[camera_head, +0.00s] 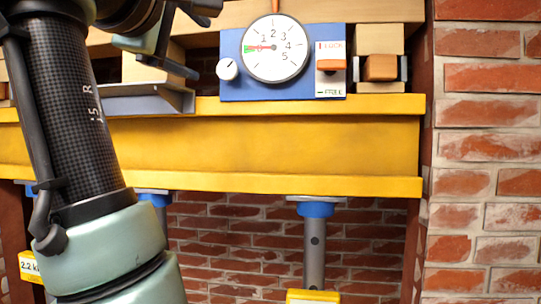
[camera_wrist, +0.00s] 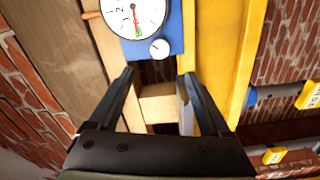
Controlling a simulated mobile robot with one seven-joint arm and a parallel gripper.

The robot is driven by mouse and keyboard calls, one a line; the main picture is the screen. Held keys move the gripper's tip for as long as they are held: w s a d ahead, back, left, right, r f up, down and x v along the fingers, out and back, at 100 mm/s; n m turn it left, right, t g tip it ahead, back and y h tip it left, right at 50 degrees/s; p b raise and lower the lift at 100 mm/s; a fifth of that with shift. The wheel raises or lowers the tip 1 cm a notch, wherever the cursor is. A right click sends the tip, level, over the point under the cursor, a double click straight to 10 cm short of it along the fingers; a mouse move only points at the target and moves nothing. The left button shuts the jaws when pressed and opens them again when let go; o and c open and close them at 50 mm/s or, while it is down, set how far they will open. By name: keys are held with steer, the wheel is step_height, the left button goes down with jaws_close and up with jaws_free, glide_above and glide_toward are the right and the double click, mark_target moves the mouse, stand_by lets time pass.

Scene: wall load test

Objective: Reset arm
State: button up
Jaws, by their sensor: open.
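My gripper (camera_wrist: 157,76) is open in the wrist view, its two dark fingers apart. A pale wooden block (camera_wrist: 158,106) shows in the gap between them, and I cannot tell how far off it is. Nothing is seen held. My arm (camera_head: 75,110) fills the left of the head view, with dark finger parts near its top. Beyond the fingertips is the blue gauge panel (camera_wrist: 171,38), also in the head view (camera_head: 232,88).
The round gauge (camera_head: 275,48) has its needle by the green mark. An orange lever (camera_head: 331,65) sits between two printed labels. A yellow beam (camera_head: 280,146) crosses below, on a blue-topped post (camera_head: 315,250). Brick wall (camera_head: 487,150) stands at right.

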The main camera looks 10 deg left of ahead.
steer(key=d+f+m+t+y+b, duration=0.1)
steer(key=d+f+m+b, duration=0.15)
steer(key=f, duration=0.35)
steer(key=s+d+f+m+t+y+b, duration=0.1)
steer(key=f+m+t+b, duration=0.1)
steer(key=f+b, duration=0.3)
steer(key=d+f+m+t+y+b, duration=0.1)
steer(key=d+f+m+b, duration=0.15)
steer(key=f, duration=0.45)
steer(key=s+d+f+m+t+h+b, duration=0.1)
steer(key=s+d+f+m+t+b, duration=0.1)
steer(key=s, duration=0.5)
steer(key=s+d+f+m+t+h+b, duration=0.1)
steer(key=s+d+f+m+t+b, duration=0.2)
steer(key=s+d+f+m+b, duration=0.2)
steer(key=s+d+f+m, duration=0.1)
steer(key=s+d+f, duration=0.2)
steer(key=f, duration=0.1)
steer(key=shift+d+f, duration=0.2)
steer(key=shift+d, duration=0.15)
